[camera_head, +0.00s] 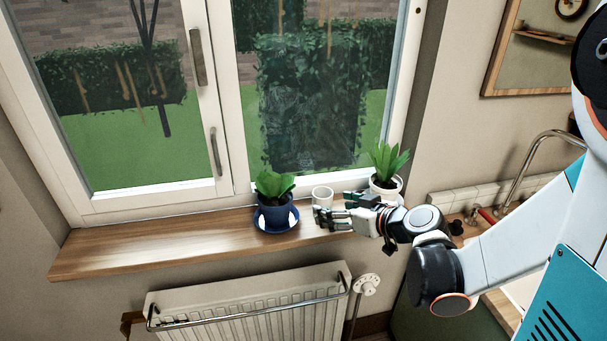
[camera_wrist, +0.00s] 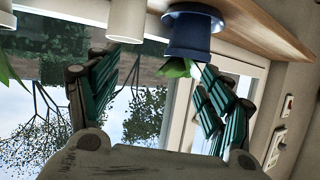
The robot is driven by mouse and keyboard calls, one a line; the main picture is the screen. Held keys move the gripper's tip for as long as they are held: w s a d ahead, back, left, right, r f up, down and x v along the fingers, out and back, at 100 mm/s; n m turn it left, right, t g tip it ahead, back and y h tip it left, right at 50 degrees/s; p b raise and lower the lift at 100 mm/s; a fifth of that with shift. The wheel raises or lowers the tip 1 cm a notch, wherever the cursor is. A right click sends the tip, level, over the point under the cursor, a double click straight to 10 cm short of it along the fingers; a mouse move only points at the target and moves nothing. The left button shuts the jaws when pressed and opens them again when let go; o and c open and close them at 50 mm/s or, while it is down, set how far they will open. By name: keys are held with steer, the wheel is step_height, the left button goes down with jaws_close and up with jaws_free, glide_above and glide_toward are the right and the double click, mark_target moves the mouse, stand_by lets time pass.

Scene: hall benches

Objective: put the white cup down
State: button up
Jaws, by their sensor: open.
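The white cup (camera_head: 322,196) stands upright on the wooden windowsill (camera_head: 170,240), between a blue plant pot and a white plant pot. My gripper (camera_head: 330,217) is open and empty at the sill, just in front of the cup; whether a finger touches it I cannot tell. In the wrist view, which is turned upside down, the cup (camera_wrist: 126,20) shows at the top edge, partly cut off. There my spread fingers (camera_wrist: 158,92) are below it in the picture, with nothing held between them.
The blue pot (camera_head: 275,218) with a plant stands close left of the cup. The white pot (camera_head: 384,190) with a plant is close right, behind my gripper. The window is behind them, and a radiator (camera_head: 250,305) is below. The sill's left part is clear.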

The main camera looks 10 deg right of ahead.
steer(key=t, duration=0.1)
glide_toward(316, 191)
steer(key=shift+w+a+f+b, duration=0.35)
steer(key=shift+w+a+b, duration=0.25)
steer(key=shift+b, duration=0.45)
steer(key=x, duration=0.1)
steer(key=b+x, duration=0.1)
steer(key=x, duration=0.1)
steer(key=b+x, duration=0.1)
steer(key=x, duration=0.1)
steer(key=shift+w+d, duration=0.2)
steer(key=c, duration=1.3)
steer(key=shift+o, duration=0.2)
